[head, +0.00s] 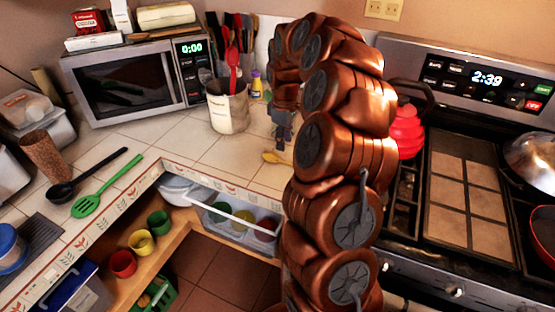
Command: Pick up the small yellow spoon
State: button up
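The small yellow spoon (274,157) lies on the tiled counter at the picture's middle, near the counter's front edge. Its right part is close to my arm, and some of it may be hidden. My gripper (284,146) points down just above and behind the spoon. It looks small and dark, and my copper arm covers part of it. Whether its fingers are apart or touch the spoon is not clear.
A utensil crock (228,106) and a small yellow-and-purple bottle (257,84) stand behind the spoon. A red kettle (406,132) sits on the stove at right. The tiles left of the spoon are clear.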

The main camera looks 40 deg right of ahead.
aim_at(283, 162)
jog(key=shift+s+a+f+p, duration=0.15)
jog(key=shift+f+p, duration=0.2)
jog(key=shift+f, duration=0.35)
jog(key=shift+s+a+f+p, duration=0.1)
jog(key=shift+f+p, duration=0.2)
jog(key=shift+f, duration=0.35)
jog(key=shift+a+f+p, duration=0.1)
jog(key=shift+f+p, duration=0.6)
jog(key=shift+f, duration=1.15)
jog(key=shift+s, duration=0.1)
grip_shut()
